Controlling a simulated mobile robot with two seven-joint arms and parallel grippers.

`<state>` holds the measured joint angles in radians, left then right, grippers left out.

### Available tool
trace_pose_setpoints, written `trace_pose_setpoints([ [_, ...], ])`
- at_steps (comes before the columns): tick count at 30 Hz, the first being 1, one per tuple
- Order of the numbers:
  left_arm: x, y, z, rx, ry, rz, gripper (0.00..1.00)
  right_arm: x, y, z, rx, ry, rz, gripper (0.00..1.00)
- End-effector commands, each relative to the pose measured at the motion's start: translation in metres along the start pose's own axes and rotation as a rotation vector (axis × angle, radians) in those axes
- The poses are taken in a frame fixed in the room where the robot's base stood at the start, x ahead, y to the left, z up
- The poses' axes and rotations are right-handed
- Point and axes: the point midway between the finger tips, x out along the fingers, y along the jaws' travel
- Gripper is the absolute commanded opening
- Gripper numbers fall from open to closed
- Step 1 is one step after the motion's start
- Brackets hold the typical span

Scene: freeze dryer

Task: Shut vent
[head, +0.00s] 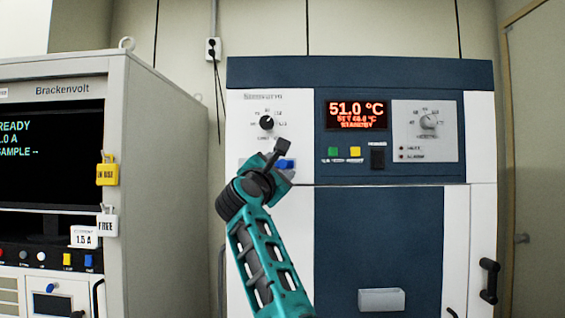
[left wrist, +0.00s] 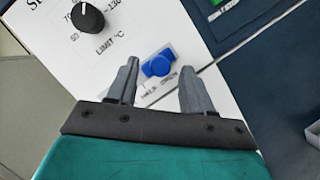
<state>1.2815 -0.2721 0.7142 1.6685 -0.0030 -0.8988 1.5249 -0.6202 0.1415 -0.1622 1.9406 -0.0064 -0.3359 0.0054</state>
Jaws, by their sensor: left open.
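A small blue knob (left wrist: 158,63), probably the vent control, sits on a pale plate on the white panel of the blue-and-white machine. Its label is too blurred to read. In the head view the blue knob (head: 286,164) is partly hidden by my left gripper (head: 280,156). In the left wrist view my left gripper (left wrist: 160,72) is open, with one finger on each side of the knob in the picture. I see no clear contact, and the remaining gap is hard to judge. My right gripper is not in view.
A black limit dial (left wrist: 89,17) is above and left of the knob. The red display (head: 357,115) reads 51.0 °C and STANDBY. Green (head: 333,152) and yellow (head: 355,152) buttons and a black switch (head: 377,158) are to the right. A Brackenvolt cabinet (head: 165,180) stands at left.

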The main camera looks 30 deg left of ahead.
Motion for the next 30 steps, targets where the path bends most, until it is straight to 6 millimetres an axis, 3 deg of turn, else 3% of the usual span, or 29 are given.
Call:
trace_pose_setpoints([
  [7, 0.026, 0.001, 0.0, 0.0, 0.0, 0.0, 0.51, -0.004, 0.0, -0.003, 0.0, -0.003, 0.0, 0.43],
  [20, 0.032, 0.0, 0.0, 0.0, 0.0, 0.001, 0.51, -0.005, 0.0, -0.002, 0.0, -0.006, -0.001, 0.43],
  [30, 0.032, 0.0, 0.0, 0.0, 0.0, 0.0, 0.18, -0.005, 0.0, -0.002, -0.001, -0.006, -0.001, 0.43],
])
